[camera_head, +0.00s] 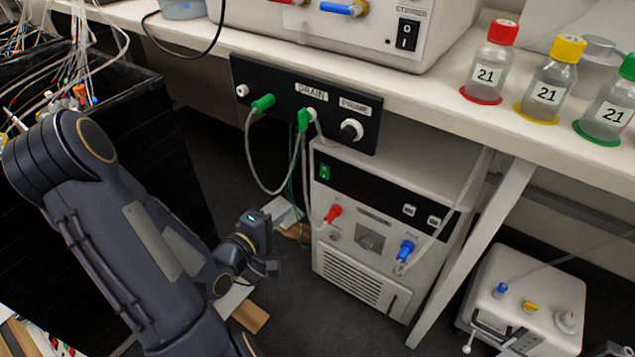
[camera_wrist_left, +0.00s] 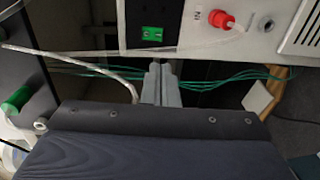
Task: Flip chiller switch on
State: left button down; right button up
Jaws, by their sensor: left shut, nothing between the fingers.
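The chiller (camera_head: 372,225) is the white box with a dark upper panel under the bench. Its small green switch (camera_head: 325,172) sits at the upper left of the front. The switch also shows near the top of the left wrist view (camera_wrist_left: 152,33). I cannot tell its position for sure. My left gripper (camera_head: 272,220) is left of the chiller, lower than the switch in the head view; its fingertips are hard to make out there. In the left wrist view its grey fingers (camera_wrist_left: 161,82) are together and empty, pointing toward the switch, with a visible gap. My right gripper is not in view.
A dark drain panel (camera_head: 275,105) with green plugs and hanging tubes is mounted above the chiller. Red (camera_head: 333,212) and blue (camera_head: 405,250) fittings stick out of the chiller's front. A white bench leg (camera_head: 475,245) stands to its right. Several capped bottles stand on the bench.

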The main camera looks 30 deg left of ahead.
aim_at(324, 178)
pick_arm(q)
jog(key=shift+w, duration=0.1)
jog(key=w+b, duration=0.1)
jog(key=w, duration=0.3)
jog(key=w+f+b, duration=0.1)
jog(key=w, duration=0.3)
jog(key=w+d+b, duration=0.1)
jog(key=w+b, duration=0.1)
jog(key=w, duration=0.2)
jog(key=shift+w+f, duration=0.25)
jog(key=shift+f, duration=0.1)
jog(key=shift+w, duration=0.6)
jog(key=shift+w, duration=0.15)
jog(key=shift+f+b, duration=0.1)
jog(key=shift+b, duration=0.2)
